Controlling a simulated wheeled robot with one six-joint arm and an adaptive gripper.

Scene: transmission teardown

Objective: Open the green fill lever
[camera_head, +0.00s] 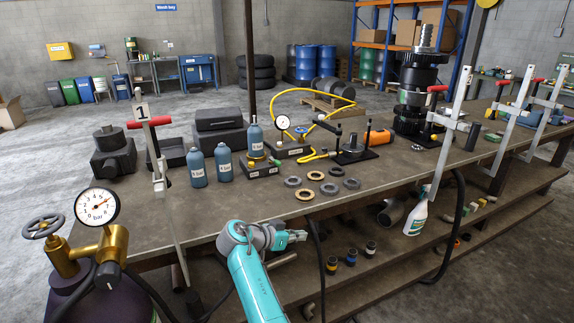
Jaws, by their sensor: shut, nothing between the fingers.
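A small green lever (275,162) shows at the right side of a dark labelled block (260,171) near the middle of the workbench. A blue bottle (255,138) stands upright on a brass fitting on that block. The lever is small here, and I cannot tell its exact position. My gripper (299,236) is shut and empty, in front of the bench's near edge. It is apart from the lever, which lies farther back and slightly to the left.
Two blue bottles (223,162) stand left of the block. A red-handled clamp (155,150) stands at left. A gauge on a brass valve (97,207) is at near left. A yellow hose (285,97) loops behind.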

